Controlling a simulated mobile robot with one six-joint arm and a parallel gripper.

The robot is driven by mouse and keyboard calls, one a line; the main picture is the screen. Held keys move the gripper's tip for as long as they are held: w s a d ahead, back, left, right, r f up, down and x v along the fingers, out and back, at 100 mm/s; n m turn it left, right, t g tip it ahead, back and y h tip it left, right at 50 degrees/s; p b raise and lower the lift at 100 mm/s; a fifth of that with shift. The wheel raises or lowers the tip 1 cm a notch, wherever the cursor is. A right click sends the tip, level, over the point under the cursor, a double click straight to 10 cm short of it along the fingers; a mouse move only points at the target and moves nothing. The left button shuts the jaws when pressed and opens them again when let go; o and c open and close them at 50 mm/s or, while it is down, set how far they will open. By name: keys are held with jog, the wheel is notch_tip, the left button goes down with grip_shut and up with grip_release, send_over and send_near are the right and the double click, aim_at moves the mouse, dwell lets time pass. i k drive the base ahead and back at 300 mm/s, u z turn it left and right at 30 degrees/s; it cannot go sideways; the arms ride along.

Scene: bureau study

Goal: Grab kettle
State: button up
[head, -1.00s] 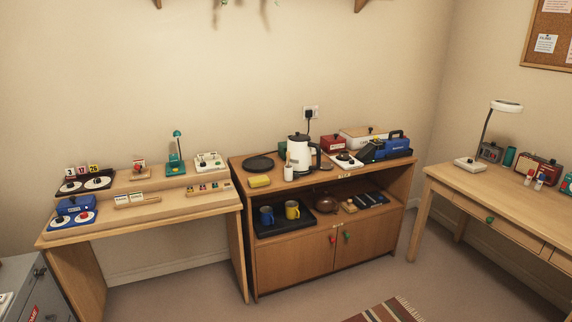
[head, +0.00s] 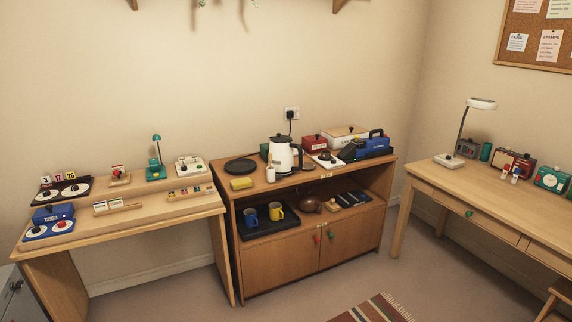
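The kettle (head: 283,157) is white with a black lid and a black handle on its right side. It stands upright on top of the wooden cabinet (head: 300,184), near the middle, below a wall socket with a black plug. A small white bottle-like item (head: 270,174) stands at its front left, close to it. My gripper is not in the head view.
A dark round plate (head: 240,165) and a yellow sponge-like block (head: 241,183) lie left of the kettle. A blue device (head: 367,146) and boxes stand right. Mugs (head: 277,210) are on the shelf below. Desks flank the cabinet; a striped rug (head: 378,309) lies in front.

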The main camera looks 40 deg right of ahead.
aim_at(282, 157)
jog(key=i, duration=0.95)
jog(key=u, duration=0.05)
